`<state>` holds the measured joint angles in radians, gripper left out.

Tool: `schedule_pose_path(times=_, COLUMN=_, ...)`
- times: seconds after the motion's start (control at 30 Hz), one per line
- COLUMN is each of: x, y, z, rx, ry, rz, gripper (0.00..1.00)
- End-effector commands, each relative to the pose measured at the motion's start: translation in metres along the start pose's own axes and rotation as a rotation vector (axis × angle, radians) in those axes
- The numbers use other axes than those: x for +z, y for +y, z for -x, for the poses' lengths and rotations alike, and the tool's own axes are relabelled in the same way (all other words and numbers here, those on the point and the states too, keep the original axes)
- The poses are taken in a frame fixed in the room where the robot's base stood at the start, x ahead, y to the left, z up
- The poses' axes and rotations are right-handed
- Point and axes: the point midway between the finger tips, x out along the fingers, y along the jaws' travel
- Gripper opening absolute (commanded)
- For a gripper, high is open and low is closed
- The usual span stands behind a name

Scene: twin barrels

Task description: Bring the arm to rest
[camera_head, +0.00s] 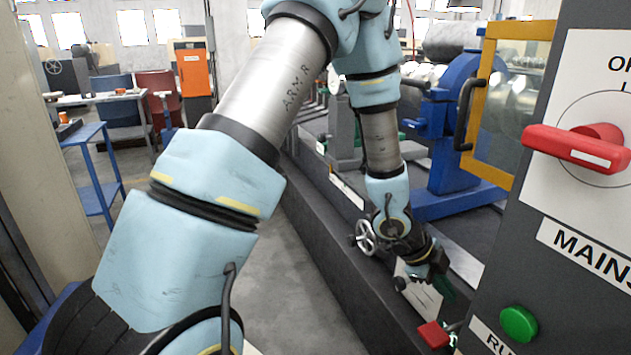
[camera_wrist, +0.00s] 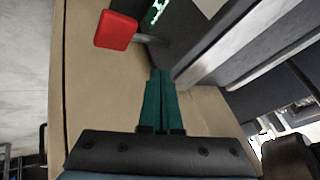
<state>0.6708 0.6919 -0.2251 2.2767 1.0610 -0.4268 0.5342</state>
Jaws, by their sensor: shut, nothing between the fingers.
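My arm (camera_head: 270,75) reaches from the near left up over the top of the head view and down to the machine. My gripper (camera_head: 447,292) hangs low beside the dark machine bed, left of the grey control panel. In the wrist view its two green fingers (camera_wrist: 161,76) lie together, shut with nothing between them. A red block-shaped handle (camera_wrist: 116,30) on a short rod is just beyond and left of the fingertips, apart from them. The same red handle (camera_head: 433,334) shows below the gripper in the head view.
The control panel (camera_head: 535,262) with a red rotary switch (camera_head: 577,147) and a green button (camera_head: 518,324) stands close on the right. A yellow-framed guard (camera_head: 498,100) and blue machine (camera_head: 452,150) stand behind. A blue table (camera_head: 92,134) is at left. Open floor (camera_head: 305,270) lies between.

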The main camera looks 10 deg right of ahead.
Motion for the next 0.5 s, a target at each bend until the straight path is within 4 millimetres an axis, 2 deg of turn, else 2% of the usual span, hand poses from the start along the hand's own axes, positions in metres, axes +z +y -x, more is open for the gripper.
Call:
schedule_pose_path(times=0.07, x=0.023, y=-0.009, z=0.019, rx=-0.032, ry=-0.067, rz=0.084, gripper=0.00)
schedule_pose_path(times=0.17, x=0.068, y=-0.019, z=0.059, rx=-0.092, ry=-0.198, rz=0.272, gripper=0.00)
schedule_pose_path(times=0.27, x=0.119, y=-0.016, z=0.112, rx=-0.167, ry=-0.345, rz=0.529, gripper=0.00)
schedule_pose_path(times=0.3, x=0.137, y=-0.012, z=0.135, rx=-0.199, ry=-0.400, rz=0.640, gripper=0.00)
schedule_pose_path(times=0.37, x=0.161, y=0.001, z=0.170, rx=-0.247, ry=-0.476, rz=0.816, gripper=0.00)
schedule_pose_path(times=0.4, x=0.175, y=0.011, z=0.194, rx=-0.280, ry=-0.522, rz=0.940, gripper=0.00)
schedule_pose_path(times=0.5, x=0.200, y=0.047, z=0.251, rx=-0.364, ry=-0.616, rz=1.271, gripper=0.00)
